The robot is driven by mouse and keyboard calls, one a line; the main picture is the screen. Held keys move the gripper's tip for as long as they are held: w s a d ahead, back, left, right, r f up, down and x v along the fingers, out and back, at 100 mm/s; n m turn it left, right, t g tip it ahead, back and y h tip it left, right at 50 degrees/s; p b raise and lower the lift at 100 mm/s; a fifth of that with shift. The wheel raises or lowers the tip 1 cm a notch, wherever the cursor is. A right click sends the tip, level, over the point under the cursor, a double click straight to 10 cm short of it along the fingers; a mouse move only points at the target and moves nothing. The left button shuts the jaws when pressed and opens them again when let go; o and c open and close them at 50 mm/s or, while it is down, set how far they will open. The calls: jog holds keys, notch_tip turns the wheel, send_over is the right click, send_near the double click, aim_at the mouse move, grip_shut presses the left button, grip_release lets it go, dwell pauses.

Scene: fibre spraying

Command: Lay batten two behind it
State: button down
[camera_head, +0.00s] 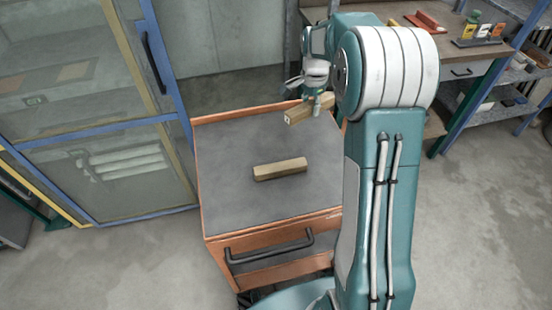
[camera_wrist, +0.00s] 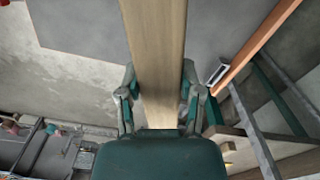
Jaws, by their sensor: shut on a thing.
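One wooden batten (camera_head: 280,169) lies flat near the middle of the grey top (camera_head: 232,150) of an orange cart. My gripper (camera_head: 318,97) is above the far right part of the cart top. It is shut on a second wooden batten (camera_head: 305,110), which it holds up apart from the surface. In the wrist view the held batten (camera_wrist: 155,50) runs between the two fingers of my gripper (camera_wrist: 160,98) and out of the top of the picture. My arm hides the right side of the cart.
A blue-framed glass cabinet (camera_head: 90,110) stands left of the cart. At the back right is a workbench (camera_head: 466,65) with bottles (camera_head: 483,32) and a red object (camera_head: 428,22). The cart top around the lying batten is clear.

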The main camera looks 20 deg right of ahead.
jog(key=d+m, duration=0.1)
jog(key=w+d+f+m, duration=0.1)
jog(key=d+m, duration=0.1)
jog(key=m, duration=0.1)
jog(key=shift+w+d+f, duration=0.15)
jog(key=shift+w+f, duration=0.1)
jog(key=shift+f, duration=0.05)
jog(key=a+f, duration=0.4)
jog(key=a, duration=0.6)
send_over(272, 146)
jog(key=f, duration=0.5)
jog(key=shift+d+f, duration=0.1)
jog(key=shift+d, duration=0.15)
jog(key=shift+a+f, duration=0.15)
jog(key=shift+f, duration=0.8)
jog(key=shift+a+f, duration=0.1)
jog(key=shift+f, duration=0.85)
jog(key=shift+c, duration=1.3)
grip_release()
jog(key=shift+f, duration=0.1)
